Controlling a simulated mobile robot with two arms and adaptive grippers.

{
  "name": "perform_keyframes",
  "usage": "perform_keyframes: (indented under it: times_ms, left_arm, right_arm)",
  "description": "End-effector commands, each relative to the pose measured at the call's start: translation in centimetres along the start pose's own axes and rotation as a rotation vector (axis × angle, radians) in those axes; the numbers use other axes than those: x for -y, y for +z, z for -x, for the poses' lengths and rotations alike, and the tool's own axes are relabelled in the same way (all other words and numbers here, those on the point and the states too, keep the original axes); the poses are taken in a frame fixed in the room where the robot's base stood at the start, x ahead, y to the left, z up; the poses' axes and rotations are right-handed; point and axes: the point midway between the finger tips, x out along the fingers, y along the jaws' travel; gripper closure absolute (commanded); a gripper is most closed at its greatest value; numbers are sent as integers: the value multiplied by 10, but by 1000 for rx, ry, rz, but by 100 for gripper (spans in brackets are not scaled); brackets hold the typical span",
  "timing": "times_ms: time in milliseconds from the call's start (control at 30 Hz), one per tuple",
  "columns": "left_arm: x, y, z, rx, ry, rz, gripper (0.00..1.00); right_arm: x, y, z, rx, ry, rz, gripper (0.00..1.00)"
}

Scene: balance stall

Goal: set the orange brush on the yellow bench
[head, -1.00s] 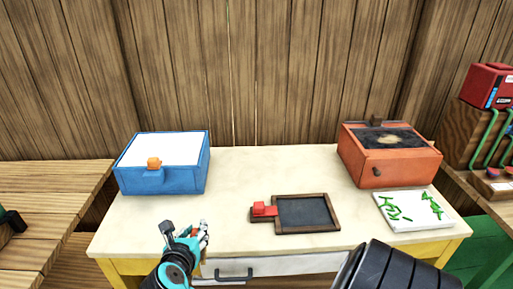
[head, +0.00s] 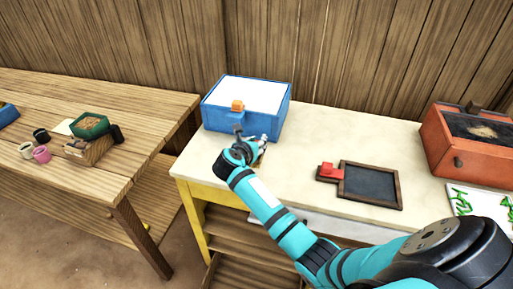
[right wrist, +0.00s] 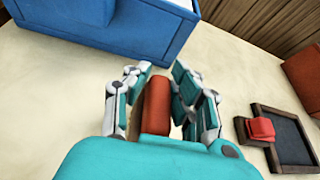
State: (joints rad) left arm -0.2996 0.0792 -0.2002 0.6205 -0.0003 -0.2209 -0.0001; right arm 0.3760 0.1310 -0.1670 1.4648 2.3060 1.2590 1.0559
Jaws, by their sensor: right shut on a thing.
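The yellow bench (head: 325,130) has a pale top and yellow legs; its top also fills much of the right wrist view (right wrist: 50,105). My right gripper (head: 259,145) is over the bench's left part, just in front of the blue box. In the right wrist view, my right gripper (right wrist: 157,78) is shut on the orange brush (right wrist: 155,106), a brownish-orange block between its fingers. The brush's lower part is hidden by the hand. I cannot tell whether it touches the bench. My left gripper is not in view.
The blue box (head: 247,117) with an orange knob stands behind the gripper. A framed slate (head: 371,185) with a red block (head: 328,171) lies to the right. An orange box (head: 465,155) and a white board (head: 472,203) are farther right. A wooden table (head: 120,105) stands left.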

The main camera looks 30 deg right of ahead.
Motion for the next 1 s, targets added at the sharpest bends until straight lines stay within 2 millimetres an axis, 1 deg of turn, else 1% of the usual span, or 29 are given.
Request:
perform_keyframes:
  times_ms: [100, 233, 500, 633, 667, 800, 833, 1000]
  left_arm:
    - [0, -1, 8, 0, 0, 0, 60]
    - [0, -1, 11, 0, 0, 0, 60]
    - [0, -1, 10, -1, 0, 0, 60]
    - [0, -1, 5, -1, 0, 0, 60]
    - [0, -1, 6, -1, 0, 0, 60]
    - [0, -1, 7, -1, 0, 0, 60]
    - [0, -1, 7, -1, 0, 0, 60]
    - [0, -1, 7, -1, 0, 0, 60]
  right_arm:
    - [0, -14, -8, 2, -2, 7, 100]
    - [-2, -28, -13, 3, -1, 3, 100]
    - [-3, -31, -14, 3, 1, -1, 100]
    - [-4, -36, -16, 1, 2, -1, 100]
    - [-4, -35, -15, 1, 2, -1, 75]
    - [-3, -34, -15, 1, 2, 0, 57]
    - [-3, -34, -15, 1, 1, 0, 55]
    - [-3, -34, -15, 1, 1, 0, 55]
